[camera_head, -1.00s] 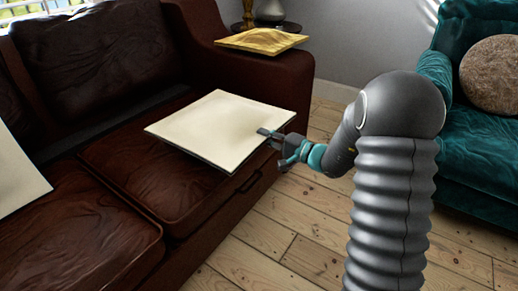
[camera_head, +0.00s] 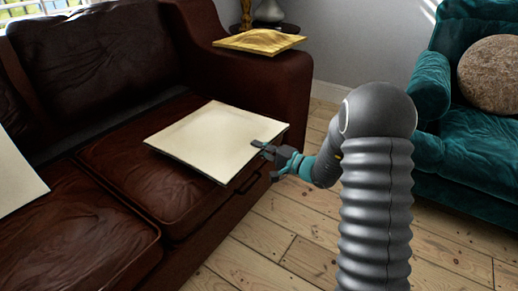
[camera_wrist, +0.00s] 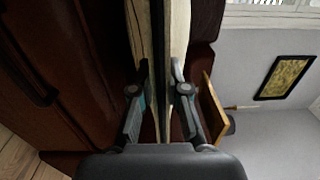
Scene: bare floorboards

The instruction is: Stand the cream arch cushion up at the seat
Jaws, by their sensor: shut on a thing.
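A flat cream cushion (camera_head: 212,136) with a raised border is held over the right seat of the brown leather sofa (camera_head: 125,165). It lies nearly level, and no arch pattern can be made out on it. My gripper (camera_head: 263,149) is shut on its right edge. In the wrist view, my gripper (camera_wrist: 162,78) has one finger on each side of the cushion's edge (camera_wrist: 176,35).
Another cream cushion (camera_head: 15,175) shows at the left picture edge. A gold cushion (camera_head: 258,41) lies on the sofa's right armrest (camera_head: 275,68). A teal armchair (camera_head: 470,130) with a round brown cushion (camera_head: 490,75) stands right. Floorboards (camera_head: 285,225) between are clear.

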